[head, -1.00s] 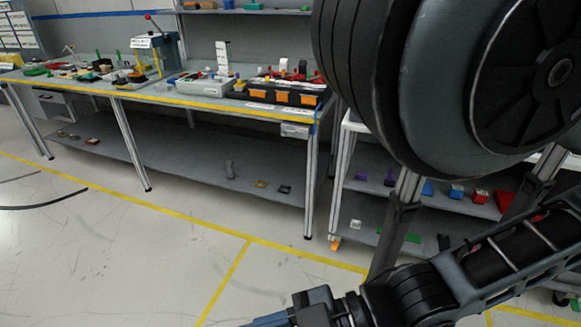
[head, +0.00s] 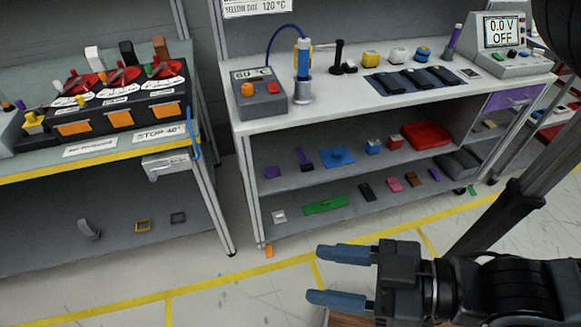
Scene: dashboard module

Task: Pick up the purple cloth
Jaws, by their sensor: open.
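Several small purple things show on the shelves of the grey rack: a flat purple piece (head: 272,171) at the left of the middle shelf, an upright purple piece (head: 304,158) beside it, and a small purple piece (head: 435,174) at the right of the lower shelf. I cannot tell which of them is the cloth. My gripper (head: 316,273) is in the lower middle of the head view. Its two blue fingers point left, apart and empty. It is in front of the rack and touches none of the purple pieces.
The rack's top (head: 330,112) holds a heater box (head: 258,98), a soldering stand and a meter (head: 499,45). A red folded piece (head: 426,135) and a green bar (head: 326,204) lie on its shelves. A workbench (head: 95,157) stands left. Floor in front is free.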

